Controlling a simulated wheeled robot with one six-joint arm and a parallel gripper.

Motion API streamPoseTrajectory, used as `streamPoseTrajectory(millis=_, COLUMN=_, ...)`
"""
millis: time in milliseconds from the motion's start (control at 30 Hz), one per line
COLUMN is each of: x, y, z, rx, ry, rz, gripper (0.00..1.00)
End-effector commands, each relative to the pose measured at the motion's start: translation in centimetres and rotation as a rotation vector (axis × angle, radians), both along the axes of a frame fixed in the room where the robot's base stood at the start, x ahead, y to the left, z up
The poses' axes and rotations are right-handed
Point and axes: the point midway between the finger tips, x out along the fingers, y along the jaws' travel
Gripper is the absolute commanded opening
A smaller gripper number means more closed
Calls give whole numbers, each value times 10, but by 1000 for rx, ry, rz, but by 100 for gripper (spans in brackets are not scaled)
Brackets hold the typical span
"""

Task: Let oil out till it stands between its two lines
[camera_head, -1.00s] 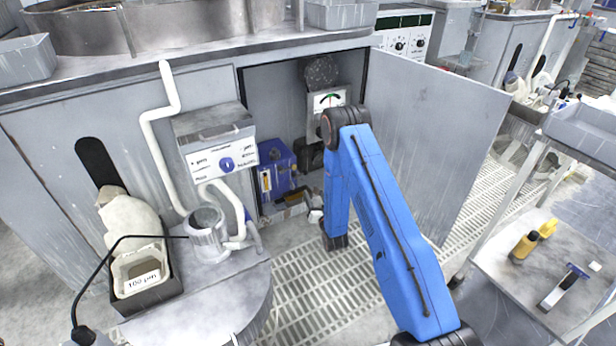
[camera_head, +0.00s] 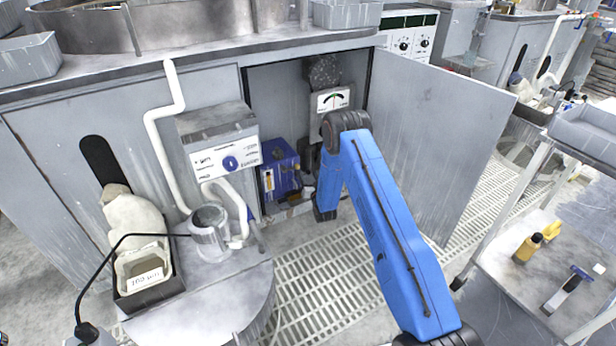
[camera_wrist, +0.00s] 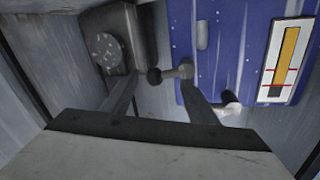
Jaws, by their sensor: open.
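The blue oil tank (camera_head: 279,168) stands in the open cabinet; it fills much of the wrist view (camera_wrist: 225,50). Its sight gauge (camera_wrist: 285,60) has a white frame, an amber column and two red lines. This view is turned over relative to the head view. The amber ends close to the red line lower in the picture, with dark beyond; I cannot tell exactly which side. My gripper (camera_wrist: 160,82) is open, its fingers either side of a small dark knob on a grey stem (camera_wrist: 155,76). Contact is unclear. A white-tipped part (camera_wrist: 231,107) is beside the right finger.
The cabinet door (camera_head: 440,135) stands open at the right. A dial meter (camera_head: 333,99) is above the tank. A control box (camera_head: 222,150), white pipe (camera_head: 155,130) and metal cup (camera_head: 209,232) are at the left. A side table (camera_head: 535,275) is at the right.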

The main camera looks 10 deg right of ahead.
Motion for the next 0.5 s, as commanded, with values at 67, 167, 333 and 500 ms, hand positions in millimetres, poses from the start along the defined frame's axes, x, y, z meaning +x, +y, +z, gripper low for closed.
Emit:
streamPoseTrajectory(millis=67, x=3, y=0, z=0, rx=0, ry=-1, rz=0, gripper=54)
streamPoseTrajectory(millis=167, x=4, y=0, z=0, rx=0, ry=-1, rz=0, gripper=54)
streamPoseTrajectory(millis=333, x=3, y=0, z=0, rx=0, ry=0, rz=0, gripper=54)
streamPoseTrajectory(millis=500, x=3, y=0, z=0, rx=0, ry=0, rz=0, gripper=13)
